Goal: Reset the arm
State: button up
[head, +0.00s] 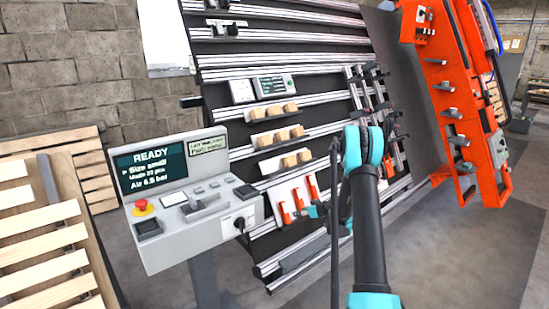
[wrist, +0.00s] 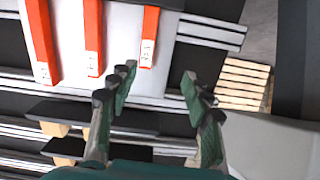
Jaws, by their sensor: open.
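My gripper (wrist: 158,76) is open in the wrist view, with its two dark green fingers apart and nothing between them. It is over the slanted rack, close to a white panel (wrist: 118,68) with several orange-red handled tools (wrist: 93,38). The fingers point toward the lower edge of this panel; I cannot tell if they touch anything. In the head view my arm (head: 369,225) rises from the bottom and bends over at a teal joint (head: 364,150). The gripper is partly hidden behind the arm there, beside the orange-handled tools (head: 299,204).
A grey control console (head: 190,225) with a READY screen (head: 150,165) and a red stop button (head: 143,207) stands left. The slanted rack (head: 290,60) holds wooden blocks (head: 284,134) and clamps. An orange frame (head: 465,100) stands right. Pallets (head: 45,220) lean at left. Floor at lower right is clear.

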jog(key=s+a+r+m+g+h, duration=0.1)
jog(key=s+r+g, duration=0.1)
jog(key=s+r, duration=0.75)
jog(key=s+a+r+m+g+h, duration=0.15)
jog(key=s+r, duration=0.45)
jog(key=s, duration=0.6)
jog(key=s+d+m+h, duration=0.2)
jog(key=s, duration=1.2)
jog(key=s+d+f+m+g+h, duration=0.1)
jog(key=s+d+m+h, duration=0.1)
jog(key=s, duration=1.2)
jog(key=shift+d, duration=0.55)
jog(key=shift+g, duration=0.25)
